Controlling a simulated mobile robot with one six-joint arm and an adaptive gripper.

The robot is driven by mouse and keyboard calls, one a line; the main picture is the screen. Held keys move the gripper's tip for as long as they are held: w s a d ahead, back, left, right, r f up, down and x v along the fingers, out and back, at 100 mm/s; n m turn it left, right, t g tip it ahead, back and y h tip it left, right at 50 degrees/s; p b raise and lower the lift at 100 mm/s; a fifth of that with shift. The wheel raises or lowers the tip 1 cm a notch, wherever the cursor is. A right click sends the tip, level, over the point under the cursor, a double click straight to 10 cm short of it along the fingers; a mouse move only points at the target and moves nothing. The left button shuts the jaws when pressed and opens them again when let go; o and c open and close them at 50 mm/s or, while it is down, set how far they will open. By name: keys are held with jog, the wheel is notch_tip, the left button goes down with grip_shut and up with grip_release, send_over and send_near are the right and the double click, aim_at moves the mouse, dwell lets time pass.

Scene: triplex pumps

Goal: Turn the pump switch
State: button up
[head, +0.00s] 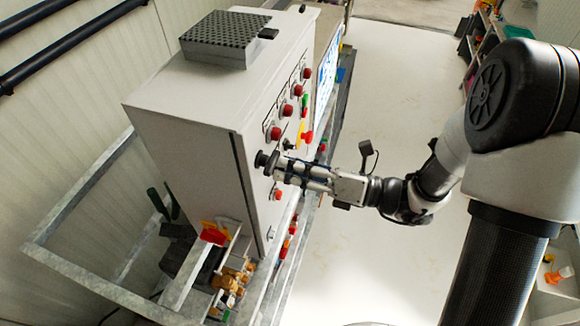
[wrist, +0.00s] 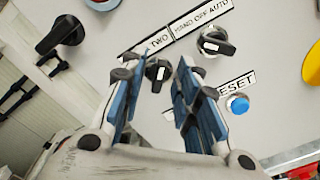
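The front panel of the grey control cabinet (head: 180,130) carries black rotary switches. In the wrist view, one small black switch (wrist: 158,71) sits beside the "TWO" label, between my fingertips. Another black switch (wrist: 215,43) is under the "HAND OFF AUTO" label, right of my fingers. A larger black switch (wrist: 62,34) is at the upper left. Which one is the pump switch, I cannot tell. My gripper (wrist: 154,78) is open, its blue-padded fingers apart on either side of the small switch; contact is unclear. In the head view my gripper (head: 279,170) is close to the panel and hides that switch.
A blue button (wrist: 238,104) by the "RESET" label is just right of my right finger. Red buttons (head: 288,110) line the panel farther along. A metal frame (head: 62,208) surrounds the cabinet base. The pale floor (head: 400,110) right of the cabinet is clear.

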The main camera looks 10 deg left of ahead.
jog(key=shift+a, duration=0.25)
grip_shut()
dwell(0.3)
